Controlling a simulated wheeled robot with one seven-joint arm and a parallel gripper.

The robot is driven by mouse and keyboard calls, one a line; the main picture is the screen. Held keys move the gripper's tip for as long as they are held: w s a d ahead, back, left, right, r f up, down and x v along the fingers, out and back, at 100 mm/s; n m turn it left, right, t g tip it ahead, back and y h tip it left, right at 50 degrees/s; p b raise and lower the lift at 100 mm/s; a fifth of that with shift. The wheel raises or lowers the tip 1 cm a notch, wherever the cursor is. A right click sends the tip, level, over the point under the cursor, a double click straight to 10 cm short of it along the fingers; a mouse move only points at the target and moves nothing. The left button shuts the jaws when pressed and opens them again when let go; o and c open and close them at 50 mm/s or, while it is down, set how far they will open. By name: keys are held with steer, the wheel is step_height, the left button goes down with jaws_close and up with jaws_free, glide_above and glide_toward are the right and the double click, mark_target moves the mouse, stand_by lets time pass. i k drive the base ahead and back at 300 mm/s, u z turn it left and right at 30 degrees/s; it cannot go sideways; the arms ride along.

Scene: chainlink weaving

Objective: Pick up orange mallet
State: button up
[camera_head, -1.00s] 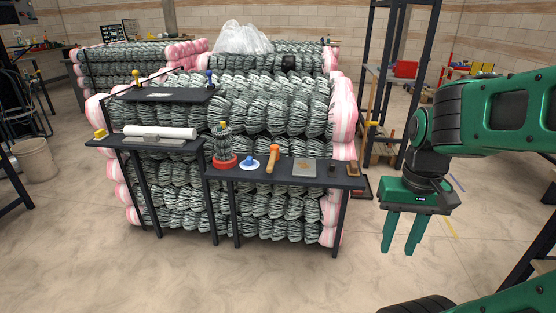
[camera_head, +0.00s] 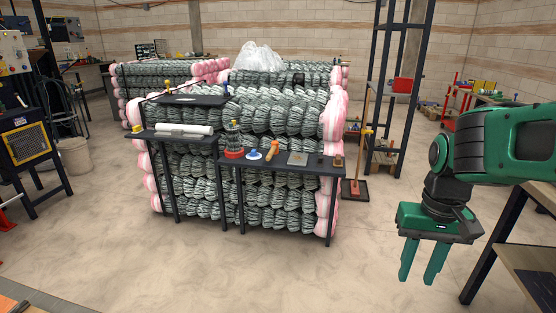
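The orange mallet (camera_head: 272,151) lies on a narrow dark shelf table (camera_head: 310,169) in front of stacked rolls of chainlink. Its handle points toward the front edge of the shelf. A blue and white round item sits just left of it and a grey square plate just right. My gripper (camera_head: 422,278) hangs at the lower right, pointing down over open floor. Its two green fingers are apart with nothing between them. It is well to the right of the mallet and nearer to me, touching nothing.
A red-based spindle (camera_head: 233,148) stands left on the same shelf. A higher shelf with a white roll (camera_head: 184,129) adjoins it at left. A dark table (camera_head: 525,255) stands close to my arm at the right. A dark rack (camera_head: 396,90) stands behind. The floor before the shelf is clear.

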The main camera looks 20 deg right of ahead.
mark_target(273, 149)
steer(key=z, duration=0.4)
steer(key=i, duration=0.4)
steer(key=z, duration=0.55)
steer(key=i, duration=1.15)
steer(key=u, duration=0.4)
steer(key=i, duration=1.3)
steer(key=u, duration=0.75)
